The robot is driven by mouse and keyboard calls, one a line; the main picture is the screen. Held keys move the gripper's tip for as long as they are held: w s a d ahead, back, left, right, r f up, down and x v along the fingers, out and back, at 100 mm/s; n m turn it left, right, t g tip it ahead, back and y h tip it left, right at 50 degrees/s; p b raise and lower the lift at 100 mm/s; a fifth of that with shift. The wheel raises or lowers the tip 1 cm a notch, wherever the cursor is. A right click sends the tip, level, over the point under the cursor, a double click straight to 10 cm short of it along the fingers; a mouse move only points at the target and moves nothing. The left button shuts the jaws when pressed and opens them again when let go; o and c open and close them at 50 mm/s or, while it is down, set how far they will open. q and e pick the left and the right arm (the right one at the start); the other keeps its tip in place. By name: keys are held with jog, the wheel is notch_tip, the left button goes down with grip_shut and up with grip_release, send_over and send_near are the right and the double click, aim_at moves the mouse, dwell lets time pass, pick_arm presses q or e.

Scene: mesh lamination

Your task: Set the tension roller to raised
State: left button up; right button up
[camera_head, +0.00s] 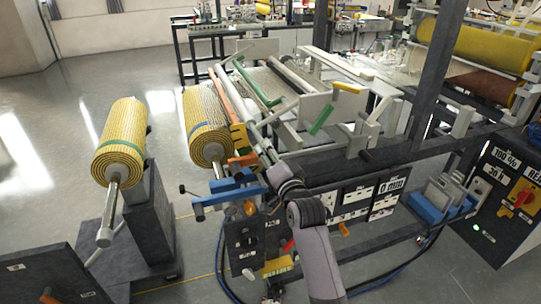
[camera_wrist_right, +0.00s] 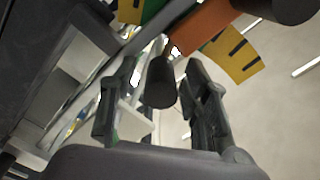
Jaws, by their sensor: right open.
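My right arm reaches up from the bottom of the head view to the machine's left end. My right gripper (camera_head: 266,154) is open beside an orange lever (camera_head: 243,160) there. In the right wrist view, the open fingers of my right gripper (camera_wrist_right: 160,70) stand on either side of a dark round handle (camera_wrist_right: 160,85). The handle appears to belong to the orange lever (camera_wrist_right: 203,27). Contact cannot be told. A yellow scale with black marks (camera_wrist_right: 234,54) lies beside the lever. I cannot tell the tension roller's position for certain. My left gripper is not in view.
A yellow striped roll (camera_head: 205,120) sits just left of the lever, and another (camera_head: 118,150) stands on a dark stand. Blue clamp parts (camera_head: 228,188) lie below the lever. A control box (camera_head: 250,235) stands under them. Open floor is at left.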

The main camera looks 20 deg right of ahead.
jog(key=shift+c, duration=0.4)
grip_shut()
dwell(0.4)
